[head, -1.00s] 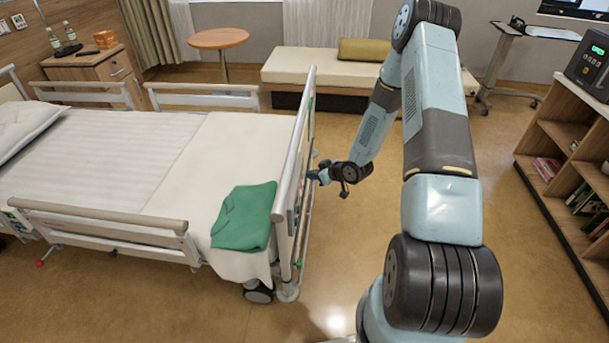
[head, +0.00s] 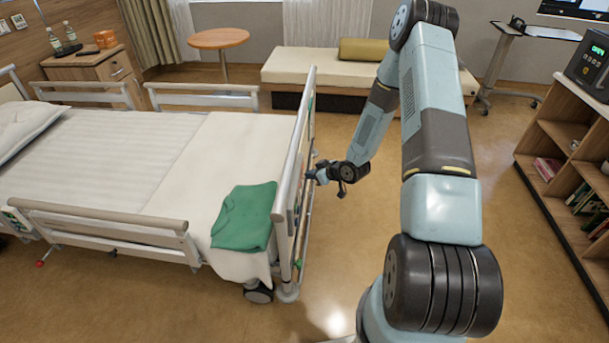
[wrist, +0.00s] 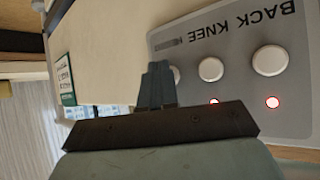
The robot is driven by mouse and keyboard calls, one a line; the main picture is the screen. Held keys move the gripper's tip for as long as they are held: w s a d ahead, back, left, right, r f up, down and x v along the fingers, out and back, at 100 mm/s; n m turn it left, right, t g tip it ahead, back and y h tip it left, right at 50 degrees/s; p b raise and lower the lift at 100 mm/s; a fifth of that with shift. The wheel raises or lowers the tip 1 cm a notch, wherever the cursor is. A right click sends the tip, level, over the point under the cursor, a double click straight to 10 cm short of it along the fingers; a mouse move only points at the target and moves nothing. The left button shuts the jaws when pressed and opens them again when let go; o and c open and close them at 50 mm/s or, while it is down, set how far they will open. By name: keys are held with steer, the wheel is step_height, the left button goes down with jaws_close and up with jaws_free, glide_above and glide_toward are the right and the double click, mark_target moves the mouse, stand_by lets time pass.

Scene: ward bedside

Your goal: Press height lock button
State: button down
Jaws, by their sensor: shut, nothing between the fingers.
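A grey control panel (wrist: 240,110) on the bed's footboard fills the right of the wrist view, its lettering upside down. It has a round white button (wrist: 269,61) by the word BACK and another (wrist: 211,69) by KNEE. A third white button (wrist: 176,73) shows only as an edge beside my fingers; its label is unreadable. Lit red-rimmed lamps sit below the BACK and KNEE buttons. My gripper (wrist: 158,68) is shut and empty, its tips over the panel's left part. I cannot tell whether they touch. In the head view, my gripper (head: 316,174) is at the footboard's outer side.
The bed (head: 150,155) with a folded green cloth (head: 245,216) lies left of my arm. A bookshelf (head: 560,140) stands at the right and a padded bench (head: 320,68) at the back. Open floor lies between the footboard and the bookshelf.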

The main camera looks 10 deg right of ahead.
stand_by(0.3)
steer(key=shift+s+d, duration=0.25)
steer(key=shift+d, duration=0.55)
steer(key=shift+d, duration=0.1)
steer(key=shift+s+d, duration=0.25)
steer(key=shift+d, duration=0.5)
steer(key=shift+s+d, duration=0.25)
steer(key=shift+d, duration=0.5)
steer(key=shift+s+d, duration=0.25)
steer(key=shift+d, duration=0.5)
steer(key=s+d+r, duration=0.2)
steer(key=d, duration=0.5)
steer(key=shift+s+d, duration=0.25)
steer(key=shift+d, duration=0.05)
